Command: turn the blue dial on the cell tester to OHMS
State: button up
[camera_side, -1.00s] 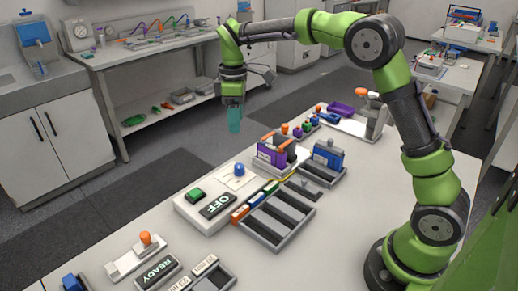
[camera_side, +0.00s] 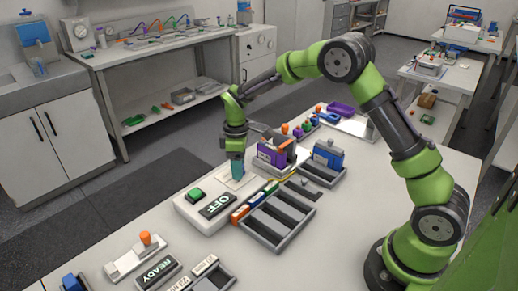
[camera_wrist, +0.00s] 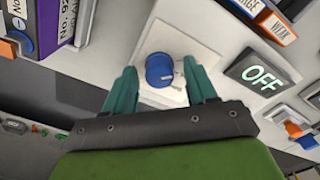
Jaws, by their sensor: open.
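The blue dial (camera_wrist: 160,70) sits on a pale square plate (camera_wrist: 182,47) of the cell tester and shows between my fingers in the wrist view. A light pointer mark is on its lower right edge. The tester's white body (camera_side: 190,208) carries a dark display (camera_side: 215,205) reading OFF, which also shows in the wrist view (camera_wrist: 262,75). My gripper (camera_wrist: 164,86) is open, with one teal finger on each side of the dial and visible gaps. In the side view my gripper (camera_side: 236,170) is low over the plate and hides the dial. Lettering around the dial is not legible.
A green button (camera_side: 195,194) is on the tester left of my gripper. A purple-fronted holder (camera_side: 272,155) stands close on the right. A grey slotted tray (camera_side: 275,222) lies in front. A READY display (camera_side: 160,271) is at the lower left.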

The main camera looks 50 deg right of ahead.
jog(key=c, duration=1.1)
jog(key=shift+o, duration=0.2)
jog(key=shift+m, duration=0.4)
jog(key=m, duration=0.7)
jog(key=shift+m, duration=0.3)
jog(key=m, duration=0.3)
jog(key=shift+m, duration=0.3)
jog(key=shift+d+m, duration=0.1)
jog(key=shift+m, duration=1.9)
